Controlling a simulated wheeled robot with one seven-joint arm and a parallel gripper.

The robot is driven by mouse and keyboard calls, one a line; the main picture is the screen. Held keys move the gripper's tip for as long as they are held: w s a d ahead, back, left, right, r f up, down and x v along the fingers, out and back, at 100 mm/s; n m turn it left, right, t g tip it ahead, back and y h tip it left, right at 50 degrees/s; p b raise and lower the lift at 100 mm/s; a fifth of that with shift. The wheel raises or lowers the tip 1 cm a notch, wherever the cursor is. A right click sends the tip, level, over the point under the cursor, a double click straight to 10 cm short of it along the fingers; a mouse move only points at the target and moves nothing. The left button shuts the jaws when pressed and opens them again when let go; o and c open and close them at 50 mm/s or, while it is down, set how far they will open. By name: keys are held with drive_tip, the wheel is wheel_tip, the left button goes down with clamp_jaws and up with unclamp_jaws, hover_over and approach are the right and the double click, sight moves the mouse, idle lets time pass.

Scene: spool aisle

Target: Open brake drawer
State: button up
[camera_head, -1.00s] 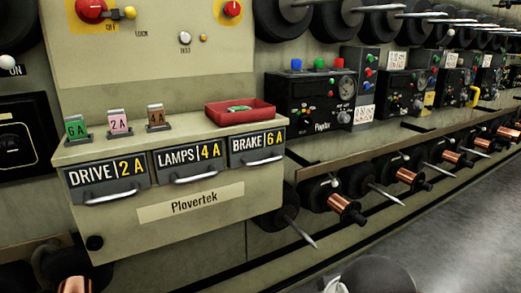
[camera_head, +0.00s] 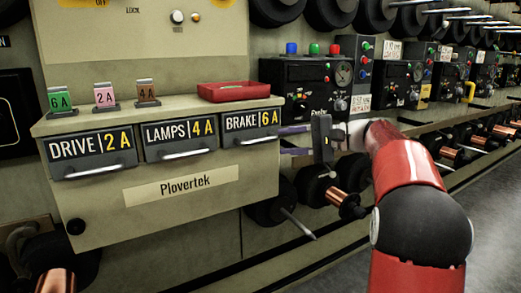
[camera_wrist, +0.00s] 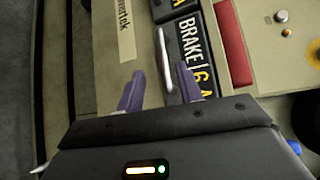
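The brake drawer (camera_head: 253,122), labelled BRAKE 6 A, is closed at the right end of a row of three on the beige cabinet. Its silver bar handle (camera_head: 257,141) runs along its lower front. My gripper (camera_head: 284,141) is open and empty just right of this drawer, its purple fingers pointing left towards it. In the wrist view, the drawer label (camera_wrist: 190,45) and the handle (camera_wrist: 163,58) show ahead; the handle appears in the gap between the open fingers of my gripper (camera_wrist: 160,77). I cannot tell whether the fingers touch it.
The DRIVE 2 A drawer (camera_head: 91,152) and LAMPS 4 A drawer (camera_head: 180,138) are closed beside it. A red tray (camera_head: 234,92) and green, pink and brown tags (camera_head: 105,95) stand on the ledge above. Copper spools (camera_head: 341,200) and spindles lie below right, close to my arm.

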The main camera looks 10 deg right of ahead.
sight(265, 141)
drive_tip(key=x, duration=0.7)
drive_tip(key=shift+w+a+r, duration=0.1)
drive_tip(key=shift+w+a, duration=0.1)
drive_tip(key=shift+w, duration=0.15)
clamp_jaws()
